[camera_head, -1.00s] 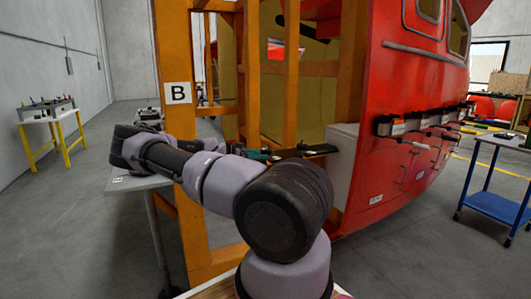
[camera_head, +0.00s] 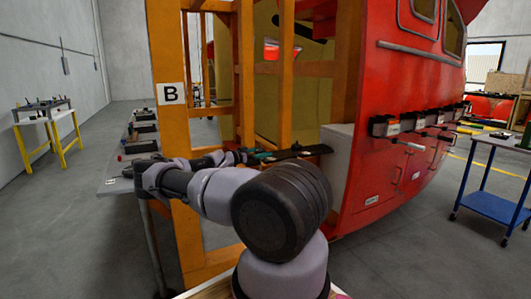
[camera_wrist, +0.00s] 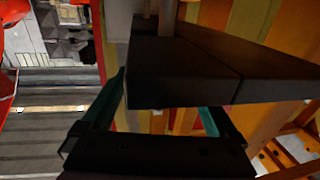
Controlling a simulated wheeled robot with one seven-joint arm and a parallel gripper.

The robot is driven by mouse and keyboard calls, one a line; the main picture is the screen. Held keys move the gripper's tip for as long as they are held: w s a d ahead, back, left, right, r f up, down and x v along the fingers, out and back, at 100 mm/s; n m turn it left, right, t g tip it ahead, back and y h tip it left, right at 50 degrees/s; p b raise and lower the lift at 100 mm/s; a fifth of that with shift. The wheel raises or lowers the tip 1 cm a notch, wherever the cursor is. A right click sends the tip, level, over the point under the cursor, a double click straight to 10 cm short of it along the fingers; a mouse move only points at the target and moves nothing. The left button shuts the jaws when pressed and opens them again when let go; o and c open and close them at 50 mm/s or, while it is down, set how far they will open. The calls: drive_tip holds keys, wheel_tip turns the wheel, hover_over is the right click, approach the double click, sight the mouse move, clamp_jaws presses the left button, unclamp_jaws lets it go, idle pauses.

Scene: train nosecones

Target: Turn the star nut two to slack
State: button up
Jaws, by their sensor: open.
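My gripper (camera_head: 254,157) reaches into the orange frame, close to a dark flat bar (camera_head: 300,150) that ends at a grey box. In the wrist view my gripper (camera_wrist: 163,95) is open, with its teal fingers spread at either side below a dark block (camera_wrist: 180,75). A pale upright post (camera_wrist: 166,20) stands at the block's top edge. Nothing is visibly held between the fingers; whether they touch the block I cannot tell. I cannot make out a star nut or a number two in either view.
An orange frame marked B (camera_head: 171,94) stands beside the red nosecone (camera_head: 385,80). A grey box (camera_head: 338,145) is at the shell. Several dark units (camera_head: 383,126) line the shell's side. A grey bench (camera_head: 118,187) with dark items is at left, and a blue cart (camera_head: 495,207) at right.

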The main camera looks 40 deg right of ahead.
drive_tip(key=shift+d, duration=1.25)
drive_tip(key=shift+s, duration=0.1)
drive_tip(key=c, duration=1.4)
